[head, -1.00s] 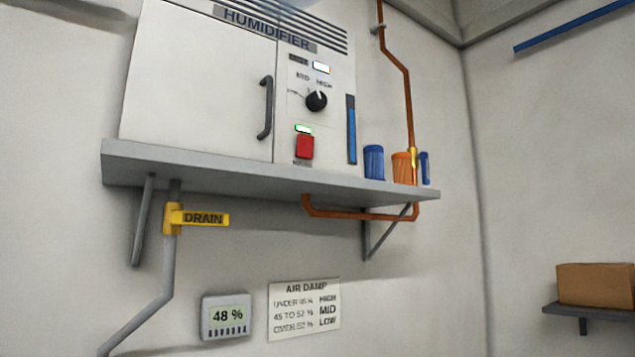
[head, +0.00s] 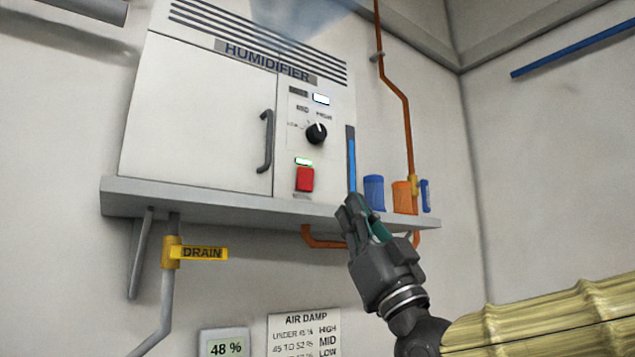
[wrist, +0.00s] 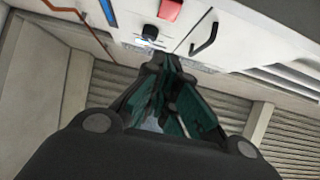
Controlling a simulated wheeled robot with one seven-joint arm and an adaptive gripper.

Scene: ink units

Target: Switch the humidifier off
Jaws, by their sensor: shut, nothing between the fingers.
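The humidifier (head: 200,110) is a white cabinet on a grey wall shelf. Its control panel on the right has a red switch (head: 305,180) with a lit green light (head: 304,161) above it. Higher up are a black knob (head: 316,133) and a lit white lamp (head: 321,99). Pale mist shows above the top vents. My gripper (head: 354,208) is shut and empty, in front of the shelf edge, right of and below the red switch, apart from it. In the wrist view the shut fingers (wrist: 165,75) point toward the panel, with the red switch (wrist: 170,9) at the top.
The grey shelf (head: 150,198) juts out under the humidifier. A blue cup (head: 374,192), an orange cup (head: 403,198) and a copper pipe (head: 409,120) are at the right. A yellow drain valve (head: 200,253) and a 48 % display (head: 226,347) are below.

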